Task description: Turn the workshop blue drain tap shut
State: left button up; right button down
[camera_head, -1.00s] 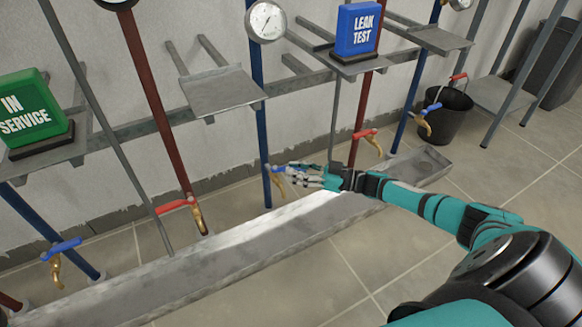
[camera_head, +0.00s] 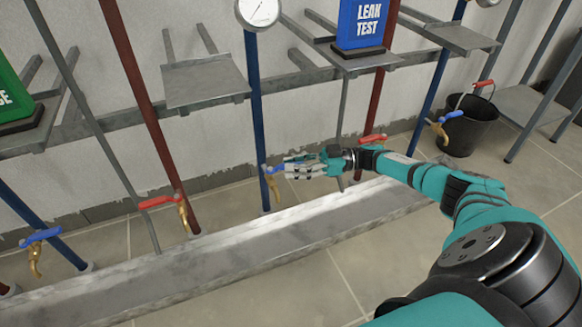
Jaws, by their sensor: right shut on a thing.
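My right gripper (camera_head: 284,169) comes in from the right and is shut on the blue handle of a brass tap (camera_head: 273,188). This tap sits low on the middle blue pipe (camera_head: 256,110), above the grey trough. The fingers cover most of the handle, so its exact angle is hard to tell. Other blue-handled taps show at the far left (camera_head: 37,244) and at the right (camera_head: 441,125). No label reading "workshop" shows. My left gripper is out of view.
Red-handled taps (camera_head: 164,202) stand on the red pipes on both sides. A long grey trough (camera_head: 250,240) runs below. Metal shelves (camera_head: 204,82) hang above, one with a blue "LEAK TEST" sign (camera_head: 361,24). A black bucket (camera_head: 468,125) stands at the right.

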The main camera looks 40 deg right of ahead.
jog(key=shift+w+d, duration=0.1)
jog(key=shift+w, duration=0.05)
jog(key=c, duration=1.2)
grip_release()
jog(key=shift+s+d, duration=0.15)
jog(key=shift+s, duration=0.05)
jog(key=v, duration=1.1)
jog(key=shift+s+d, duration=0.1)
jog(key=shift+d, duration=0.05)
